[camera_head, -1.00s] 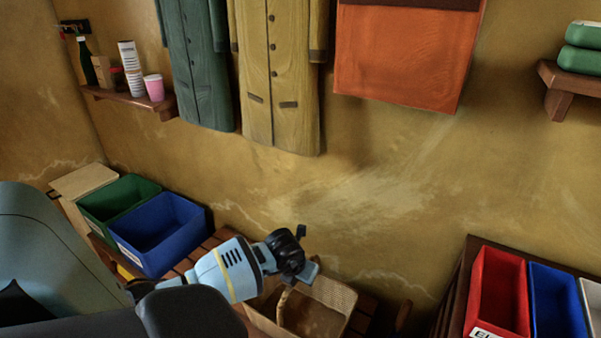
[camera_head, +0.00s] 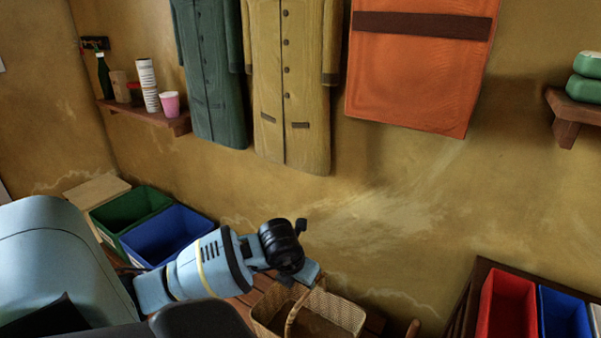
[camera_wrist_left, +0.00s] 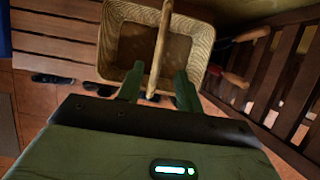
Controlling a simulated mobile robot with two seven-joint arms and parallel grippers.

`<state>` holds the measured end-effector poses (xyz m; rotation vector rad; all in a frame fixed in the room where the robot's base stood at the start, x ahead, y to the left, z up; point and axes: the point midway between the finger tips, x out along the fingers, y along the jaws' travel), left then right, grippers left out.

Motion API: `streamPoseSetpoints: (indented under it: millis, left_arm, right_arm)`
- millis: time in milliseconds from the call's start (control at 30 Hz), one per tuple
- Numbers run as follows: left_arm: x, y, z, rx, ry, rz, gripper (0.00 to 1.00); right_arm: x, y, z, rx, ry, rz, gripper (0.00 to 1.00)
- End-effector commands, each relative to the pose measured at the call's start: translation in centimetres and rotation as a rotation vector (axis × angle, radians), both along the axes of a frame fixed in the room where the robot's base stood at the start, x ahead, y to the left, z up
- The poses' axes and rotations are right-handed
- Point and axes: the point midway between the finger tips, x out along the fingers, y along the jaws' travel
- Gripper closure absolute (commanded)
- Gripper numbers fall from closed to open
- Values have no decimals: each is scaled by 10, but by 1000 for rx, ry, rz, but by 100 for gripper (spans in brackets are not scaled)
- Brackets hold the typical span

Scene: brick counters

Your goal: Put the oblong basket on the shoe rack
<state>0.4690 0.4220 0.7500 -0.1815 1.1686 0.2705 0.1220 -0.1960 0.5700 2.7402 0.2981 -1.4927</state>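The oblong basket (camera_head: 345,312) is woven, tan and fitted with an arched handle. It appears upright on a slatted wooden rack (camera_head: 250,297), probably the shoe rack, though the contact underneath is hidden. In the left wrist view the basket (camera_wrist_left: 200,45) lies ahead of my left gripper (camera_wrist_left: 158,88). Its two fingers are spread apart, with the handle in line between them and not visibly pinched. In the head view my left gripper (camera_head: 308,276) is just above the basket's back rim. My right gripper is not in view.
Green (camera_head: 128,207) and blue (camera_head: 170,235) bins stand left of the rack. Dark shoes (camera_wrist_left: 52,78) lie near the slats. Red-handled items (camera_wrist_left: 235,79) are right of the basket. A red bin (camera_head: 508,305) stands at the right. Coats hang behind.

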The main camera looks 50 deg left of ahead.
Motion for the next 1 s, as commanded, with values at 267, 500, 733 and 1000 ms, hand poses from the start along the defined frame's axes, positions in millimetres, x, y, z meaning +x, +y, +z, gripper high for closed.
streamPoseSetpoints:
  millis: [267, 500, 733, 1000]
  left_arm:
    - [0, 0, -1, -1, 1, 0, 64]
    - [-20, -58, -33, -224, 20, -92, 64]
    - [-66, -169, -56, -736, 0, -152, 64]
    - [-103, -244, -35, -1292, -97, 59, 64]
  right_arm:
    - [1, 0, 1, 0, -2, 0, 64]
    - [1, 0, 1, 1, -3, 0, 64]
    - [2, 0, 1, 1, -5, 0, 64]
    - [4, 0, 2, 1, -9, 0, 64]
